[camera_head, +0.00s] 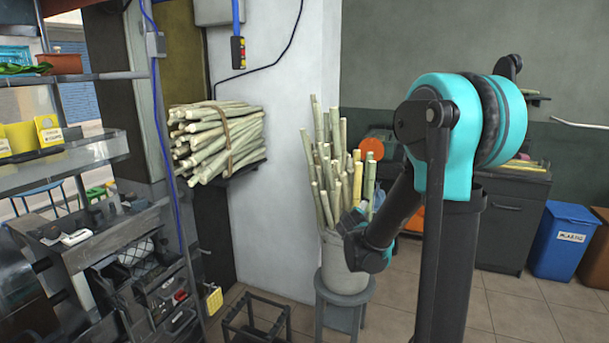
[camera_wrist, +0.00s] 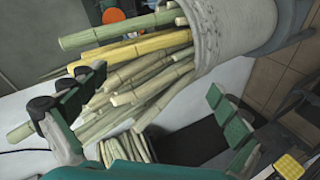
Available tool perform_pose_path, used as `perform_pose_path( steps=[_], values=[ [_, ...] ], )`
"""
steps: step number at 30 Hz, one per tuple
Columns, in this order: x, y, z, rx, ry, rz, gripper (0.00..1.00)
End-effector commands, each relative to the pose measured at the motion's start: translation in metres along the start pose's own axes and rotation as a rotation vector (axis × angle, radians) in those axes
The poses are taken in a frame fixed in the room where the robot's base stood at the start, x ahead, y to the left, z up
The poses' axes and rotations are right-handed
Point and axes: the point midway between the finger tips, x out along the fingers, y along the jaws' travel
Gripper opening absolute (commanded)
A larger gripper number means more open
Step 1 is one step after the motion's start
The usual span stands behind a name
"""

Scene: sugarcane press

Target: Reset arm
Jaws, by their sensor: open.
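My arm stands at the right of the head view, its teal elbow raised and its forearm sloping down and left in front of the bucket of canes. My gripper (camera_wrist: 155,88) shows in the wrist view with its green-padded fingers spread wide, open and with nothing held. In the head view the fingers cannot be made out clearly. Sugarcane stalks (camera_head: 325,165) stand upright in a pale bucket (camera_head: 342,262) on a grey stool (camera_head: 342,299). In the wrist view the stalks (camera_wrist: 140,70) and the bucket (camera_wrist: 232,25) appear tilted, beyond the fingers.
A tied cane bundle (camera_head: 216,142) lies on a wall shelf at left. A metal rack (camera_head: 90,152) with tools and yellow boxes fills the left side. A low dark stool frame (camera_head: 255,318) stands on the floor. A blue bin (camera_head: 563,240) and dark cabinet (camera_head: 510,230) are at right.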

Motion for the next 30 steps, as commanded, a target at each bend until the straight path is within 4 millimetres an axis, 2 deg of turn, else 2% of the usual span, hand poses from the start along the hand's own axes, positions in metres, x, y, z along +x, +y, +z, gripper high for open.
perform_pose_path(
  steps=[1, 6, 12, 18, 21, 24, 30],
  values=[
    [-0.017, -0.005, 0.023, 0.078, -0.049, -0.039, 1.0],
    [-0.074, -0.041, 0.085, 0.346, -0.208, -0.184, 1.0],
    [-0.151, -0.103, 0.14, 0.642, -0.393, -0.366, 1.0],
    [-0.217, -0.16, 0.166, 0.854, -0.536, -0.522, 1.0],
    [-0.236, -0.177, 0.17, 0.911, -0.577, -0.568, 1.0],
    [-0.245, -0.185, 0.172, 0.938, -0.597, -0.592, 1.0],
    [-0.247, -0.187, 0.172, 0.945, -0.601, -0.599, 1.0]
  ],
)
